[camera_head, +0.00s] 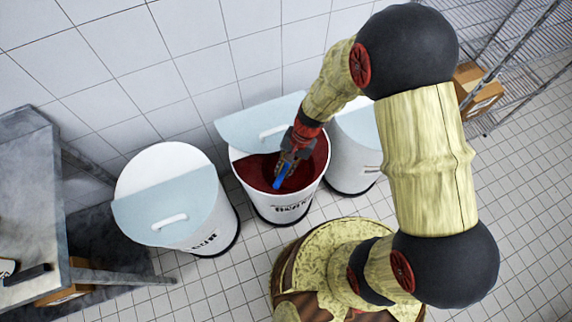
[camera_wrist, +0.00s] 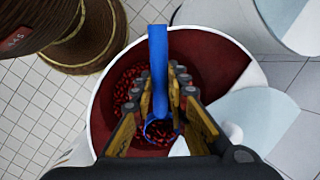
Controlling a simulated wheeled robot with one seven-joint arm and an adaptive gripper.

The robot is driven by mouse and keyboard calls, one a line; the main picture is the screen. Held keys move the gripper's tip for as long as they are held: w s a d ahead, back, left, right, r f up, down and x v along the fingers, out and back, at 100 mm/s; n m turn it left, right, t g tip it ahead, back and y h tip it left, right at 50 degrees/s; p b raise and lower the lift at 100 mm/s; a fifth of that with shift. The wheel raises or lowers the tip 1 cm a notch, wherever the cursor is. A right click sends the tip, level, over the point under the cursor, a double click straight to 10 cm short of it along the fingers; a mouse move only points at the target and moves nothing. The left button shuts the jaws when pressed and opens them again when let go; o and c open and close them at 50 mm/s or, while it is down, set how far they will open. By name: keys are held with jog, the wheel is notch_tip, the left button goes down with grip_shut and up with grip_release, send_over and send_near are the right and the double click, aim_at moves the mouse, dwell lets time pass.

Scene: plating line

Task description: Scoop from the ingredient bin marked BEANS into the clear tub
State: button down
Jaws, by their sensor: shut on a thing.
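The white BEANS bin (camera_head: 275,207) stands in the middle of the head view, its dark lettering partly legible. Its pale blue lid (camera_head: 258,122) is folded back and the dark red inside shows. Red beans (camera_wrist: 125,88) lie inside, in the wrist view. My gripper (camera_head: 288,160) reaches down into the bin mouth, shut on a blue scoop (camera_head: 283,177). In the wrist view the scoop (camera_wrist: 158,60) sits between the fingers (camera_wrist: 172,85), with red beans visible within its round end; I cannot tell whether they are in it or beneath it. The clear tub is not in view.
A white bin (camera_head: 205,190) with a pale blue lid stands close left. Another bin (camera_head: 352,155) stands close right, partly behind my arm. A grey metal table (camera_head: 30,150) is at the left edge. A wire rack (camera_head: 510,60) with a cardboard box (camera_head: 480,90) is at upper right.

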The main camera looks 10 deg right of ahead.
aim_at(280, 178)
jog(key=shift+s+a+r+t, duration=0.35)
jog(key=shift+s+r, duration=0.1)
jog(key=shift+s, duration=0.1)
jog(key=shift+s+a+f+t+h, duration=0.1)
jog(key=shift+s+a+t+h, duration=0.25)
jog(key=shift+s, duration=0.15)
jog(key=shift+s+a+f+t+h, duration=0.1)
jog(key=shift+s+a+t+h, duration=0.15)
jog(key=shift+s, duration=0.2)
jog(key=shift+s+a+r+t+h+p, duration=0.15)
jog(key=shift+s+r+t+p, duration=0.15)
jog(key=shift+r+p, duration=0.6)
jog(key=shift+s+r+t+h+p, duration=0.15)
jog(key=shift+r+t+p, duration=0.2)
jog(key=shift+r+p, duration=0.5)
jog(key=shift+f, duration=0.1)
